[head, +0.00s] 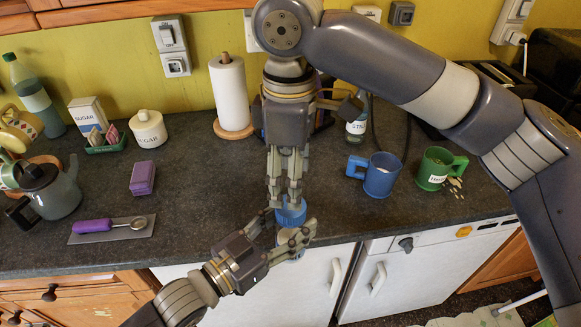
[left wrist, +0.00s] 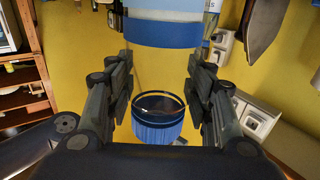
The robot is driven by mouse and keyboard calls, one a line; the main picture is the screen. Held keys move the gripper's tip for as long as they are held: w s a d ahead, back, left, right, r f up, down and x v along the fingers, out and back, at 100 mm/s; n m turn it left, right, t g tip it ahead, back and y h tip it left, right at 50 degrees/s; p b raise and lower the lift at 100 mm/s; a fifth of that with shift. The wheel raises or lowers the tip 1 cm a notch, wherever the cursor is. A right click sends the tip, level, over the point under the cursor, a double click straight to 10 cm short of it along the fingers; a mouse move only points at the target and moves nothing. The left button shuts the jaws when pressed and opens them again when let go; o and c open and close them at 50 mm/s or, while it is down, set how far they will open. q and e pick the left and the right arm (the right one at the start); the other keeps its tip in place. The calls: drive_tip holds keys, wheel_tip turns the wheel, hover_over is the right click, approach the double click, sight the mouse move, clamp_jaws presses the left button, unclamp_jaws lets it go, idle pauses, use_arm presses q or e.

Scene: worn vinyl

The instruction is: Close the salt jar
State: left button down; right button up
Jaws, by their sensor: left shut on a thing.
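My left gripper (head: 285,238) reaches in from the lower left and is shut on the salt jar, in front of the counter edge. Its fingers hide most of the jar, whose pale blue end (head: 297,257) shows below them. My right gripper (head: 287,190) points down from above, with its fingers on the ribbed blue lid (head: 291,213). The lid is just above the left fingers; I cannot tell whether it touches the jar. In the left wrist view, the lid (left wrist: 158,125) shows its dark hollow side, and a wide blue-and-white part, seemingly the jar (left wrist: 165,32), is apart from it.
On the counter stand a blue mug (head: 381,178), a green mug (head: 436,168), a paper towel roll (head: 230,92), a sugar pot (head: 148,129) and a kettle (head: 52,190). A purple-handled scoop (head: 92,226) lies at the front left. White cabinet doors (head: 318,285) are below.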

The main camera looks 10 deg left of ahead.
sight(291, 232)
drive_tip(key=n, duration=0.5)
drive_tip(key=shift+r, duration=0.15)
drive_tip(key=n, duration=0.6)
drive_tip(key=shift+r, duration=0.15)
drive_tip(key=n, duration=0.5)
drive_tip(key=shift+r, duration=0.1)
drive_tip(key=n, duration=0.5)
drive_tip(key=shift+r+n, duration=0.15)
drive_tip(key=shift+n, duration=0.15)
drive_tip(key=shift+f, duration=4)
